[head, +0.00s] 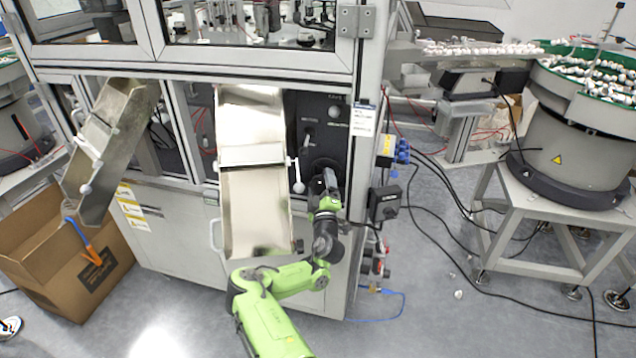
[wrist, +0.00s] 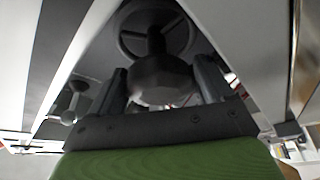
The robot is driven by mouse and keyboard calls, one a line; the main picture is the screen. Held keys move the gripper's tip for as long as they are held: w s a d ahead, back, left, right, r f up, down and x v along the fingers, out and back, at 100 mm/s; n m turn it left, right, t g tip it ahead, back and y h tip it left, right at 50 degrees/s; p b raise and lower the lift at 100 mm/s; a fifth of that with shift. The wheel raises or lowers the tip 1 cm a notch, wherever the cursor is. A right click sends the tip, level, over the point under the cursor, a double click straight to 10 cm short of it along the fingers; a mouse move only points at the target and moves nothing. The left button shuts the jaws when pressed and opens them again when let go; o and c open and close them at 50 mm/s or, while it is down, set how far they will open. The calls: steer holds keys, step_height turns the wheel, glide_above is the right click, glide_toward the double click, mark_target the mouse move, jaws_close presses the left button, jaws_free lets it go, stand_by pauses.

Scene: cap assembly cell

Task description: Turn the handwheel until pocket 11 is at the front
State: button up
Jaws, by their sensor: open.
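The handwheel (wrist: 135,42) is a dark spoked wheel at the top of the wrist view, on the machine's dark panel. Its dark faceted grip knob (wrist: 160,78) points toward the camera. My gripper (wrist: 163,88) is open, with one finger on each side of the knob. I cannot tell whether either finger touches it. In the head view, my gripper (head: 328,188) is at the lower right of the dark panel, and the arm hides most of the handwheel. No pocket number can be read in either view.
A metal chute (head: 255,205) with a white-knobbed latch (head: 298,186) stands just left of my gripper. A black box (head: 384,203) is on the right post. A bowl feeder (head: 575,140) stands farther right, with cables on the floor.

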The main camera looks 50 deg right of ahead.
steer(key=c, duration=0.7)
